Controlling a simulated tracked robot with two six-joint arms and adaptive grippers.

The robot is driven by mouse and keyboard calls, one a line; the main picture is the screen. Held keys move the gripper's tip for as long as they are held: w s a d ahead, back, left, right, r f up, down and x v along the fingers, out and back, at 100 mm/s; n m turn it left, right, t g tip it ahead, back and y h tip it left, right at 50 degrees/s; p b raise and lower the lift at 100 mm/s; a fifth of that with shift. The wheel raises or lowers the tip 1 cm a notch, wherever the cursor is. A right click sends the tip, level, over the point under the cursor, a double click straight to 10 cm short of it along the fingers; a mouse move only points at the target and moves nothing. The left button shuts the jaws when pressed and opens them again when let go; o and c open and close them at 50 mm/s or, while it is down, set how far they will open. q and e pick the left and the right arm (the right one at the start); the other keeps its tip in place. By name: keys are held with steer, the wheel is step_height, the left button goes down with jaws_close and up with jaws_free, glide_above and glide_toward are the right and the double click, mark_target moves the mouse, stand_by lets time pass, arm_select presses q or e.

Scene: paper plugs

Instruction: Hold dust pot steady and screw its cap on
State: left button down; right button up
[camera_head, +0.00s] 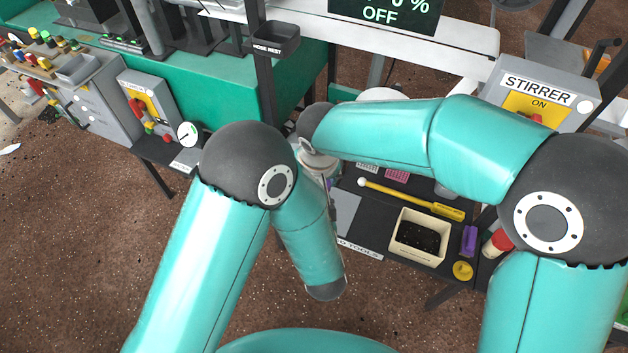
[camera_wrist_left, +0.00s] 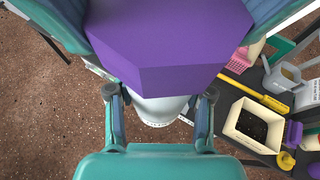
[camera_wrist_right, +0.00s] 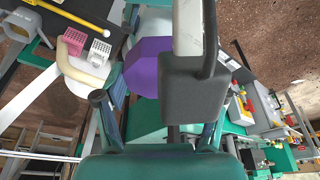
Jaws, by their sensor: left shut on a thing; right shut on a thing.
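The purple, many-sided cap (camera_wrist_left: 155,45) fills the top of the left wrist view, close to the camera. The pale dust pot (camera_wrist_left: 160,110) shows below it, between the fingers of my left gripper (camera_wrist_left: 160,97), which is shut on it. My right gripper (camera_wrist_right: 152,80) is shut on the cap, seen as a purple block (camera_wrist_right: 146,68) in the right wrist view. Part of that gripper is hidden by a dark holder. Whether cap and pot touch, or the cap sits level, I cannot tell. In the head view my arms hide most of both.
The dark hose rest (camera_head: 275,40) on its post stands close to my right gripper and blocks its view (camera_wrist_right: 190,92). A black tool table holds a cream box (camera_head: 418,237), a yellow-handled tool (camera_head: 447,211) and a purple item (camera_head: 469,240). The stirrer box (camera_head: 545,90) stands right.

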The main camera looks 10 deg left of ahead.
steer(key=shift+f, duration=0.85)
steer(key=shift+f, duration=0.55)
